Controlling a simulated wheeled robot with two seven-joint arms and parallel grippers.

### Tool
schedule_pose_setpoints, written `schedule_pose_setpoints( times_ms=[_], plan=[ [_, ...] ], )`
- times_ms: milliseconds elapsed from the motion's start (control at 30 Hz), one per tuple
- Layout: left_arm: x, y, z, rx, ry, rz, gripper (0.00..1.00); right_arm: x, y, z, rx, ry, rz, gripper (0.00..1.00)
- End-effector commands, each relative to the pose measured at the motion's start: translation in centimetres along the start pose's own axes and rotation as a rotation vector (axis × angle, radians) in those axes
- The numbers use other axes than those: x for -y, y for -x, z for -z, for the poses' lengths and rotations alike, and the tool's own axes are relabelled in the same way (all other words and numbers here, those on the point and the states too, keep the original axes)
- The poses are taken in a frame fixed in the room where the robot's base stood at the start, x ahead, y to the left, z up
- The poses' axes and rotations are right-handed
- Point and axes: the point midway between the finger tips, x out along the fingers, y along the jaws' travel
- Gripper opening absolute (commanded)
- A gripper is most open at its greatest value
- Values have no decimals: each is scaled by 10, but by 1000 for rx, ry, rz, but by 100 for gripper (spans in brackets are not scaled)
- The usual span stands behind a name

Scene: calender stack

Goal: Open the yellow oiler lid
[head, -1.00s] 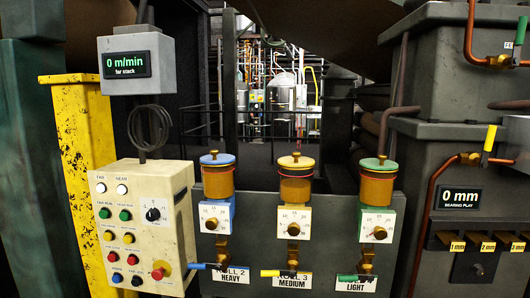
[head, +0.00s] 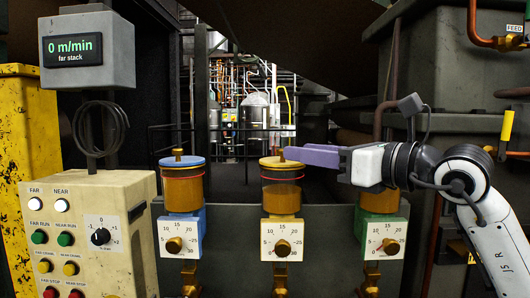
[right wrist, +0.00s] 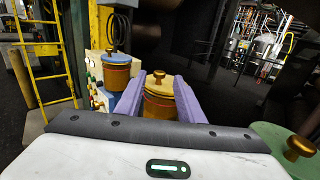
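The yellow oiler (head: 282,190) stands in the middle of the row, an amber jar with a yellow lid (head: 267,161) and brass knob. The lid sits on the jar. My right gripper (head: 292,154) reaches in from the right at knob height, its purple fingers covering the lid's right part. In the right wrist view, the fingers (right wrist: 160,82) are spread apart on either side of the yellow lid (right wrist: 157,92), with the knob (right wrist: 158,77) between them. I cannot tell whether they touch anything. My left gripper is not in view.
The blue-lidded oiler (head: 182,185) stands left; the green oiler (head: 380,238) is partly hidden behind my right arm, its lid showing in the right wrist view (right wrist: 280,145). A cream control panel (head: 95,225) is at left, with a speed display (head: 88,48) above.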

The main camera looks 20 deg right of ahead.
Motion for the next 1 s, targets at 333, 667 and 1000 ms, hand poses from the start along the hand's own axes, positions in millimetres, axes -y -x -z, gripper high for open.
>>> schedule_pose_setpoints(
  times_ms=[333, 667, 1000],
  plan=[
    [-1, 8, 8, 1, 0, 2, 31, -1, -54, -2, -1, -5, -3, 35],
    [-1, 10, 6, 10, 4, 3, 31, -1, -97, -1, 0, -3, -2, 35],
    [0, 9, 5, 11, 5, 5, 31, -1, -102, 1, 0, -1, -2, 35]
  ],
)
